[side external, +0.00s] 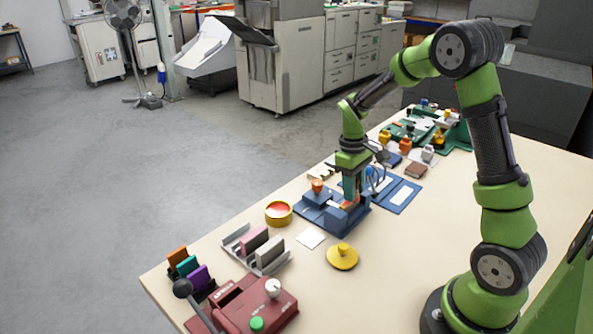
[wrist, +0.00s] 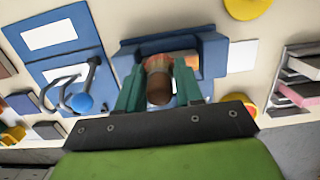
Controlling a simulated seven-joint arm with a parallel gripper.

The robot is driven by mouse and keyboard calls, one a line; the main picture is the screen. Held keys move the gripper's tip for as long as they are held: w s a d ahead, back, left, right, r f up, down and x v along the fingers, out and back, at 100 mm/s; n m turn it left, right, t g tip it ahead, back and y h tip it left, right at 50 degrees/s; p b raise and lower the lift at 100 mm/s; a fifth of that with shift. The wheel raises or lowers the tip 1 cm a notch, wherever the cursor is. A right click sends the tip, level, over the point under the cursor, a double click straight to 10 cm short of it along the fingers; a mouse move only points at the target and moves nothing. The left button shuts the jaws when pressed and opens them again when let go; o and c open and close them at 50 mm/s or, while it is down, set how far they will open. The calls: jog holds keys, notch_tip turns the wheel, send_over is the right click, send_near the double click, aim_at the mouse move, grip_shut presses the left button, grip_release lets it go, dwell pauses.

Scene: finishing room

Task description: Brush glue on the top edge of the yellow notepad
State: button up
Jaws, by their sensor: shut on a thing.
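My gripper (wrist: 158,88) is over the blue fixture (side external: 312,216), at the middle of the table. In the wrist view its green fingers are shut on a brown and orange rounded piece (wrist: 158,82); I cannot tell clearly that it is the brush. Its lower end is at the fixture, and contact is unclear. The fixture also shows in the wrist view (wrist: 213,52), behind the fingers. I cannot make out a yellow notepad in either view; the gripper and held piece hide part of the fixture. A round yellow pot with red inside (side external: 278,212) stands left of the fixture.
A yellow disc with a knob (side external: 342,257) and a white sheet (side external: 310,238) lie in front of the fixture. Racks of coloured pads (side external: 256,245) and a red device (side external: 240,302) are at the near left. A blue folder (side external: 398,196) lies to the right.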

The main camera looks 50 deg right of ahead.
aim_at(341, 210)
jog(key=shift+a, duration=2.8)
jog(key=shift+d, duration=4.35)
notch_tip(341, 210, up, 8)
